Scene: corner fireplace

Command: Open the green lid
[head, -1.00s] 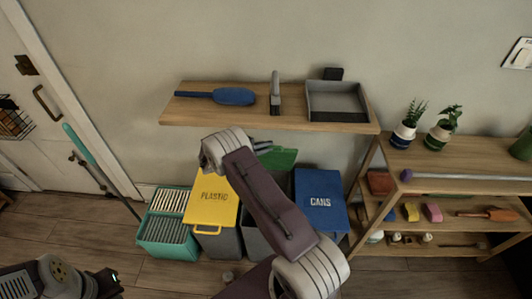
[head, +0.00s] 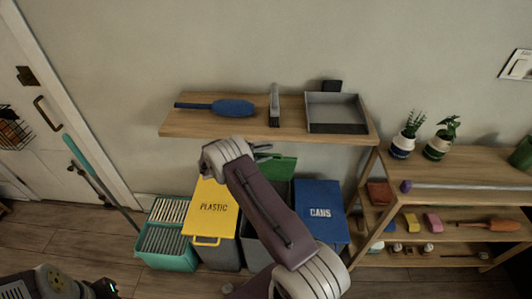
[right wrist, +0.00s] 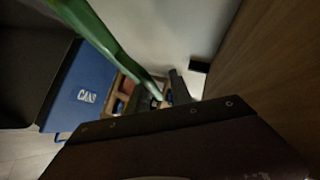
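The green lid (head: 281,168) stands raised and tilted up over the bin between the yellow and blue ones, partly hidden by my right arm. In the right wrist view the lid (right wrist: 100,36) is a green strip seen edge-on, running down to the fingers. My right gripper (head: 266,152) is at the lid's upper left edge. In the right wrist view its dark fingers (right wrist: 166,94) look apart, with the lid's end near them; contact is unclear. My left gripper (head: 106,287) is at the lower left, mostly cut off, and its fingers cannot be made out.
A yellow PLASTIC bin (head: 213,208) and a blue CANS bin (head: 320,211) flank the green-lidded bin. A teal crate (head: 165,245) stands left. A wall shelf (head: 200,126) hangs close above with a brush and tray. A shelving unit (head: 470,160) stands right.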

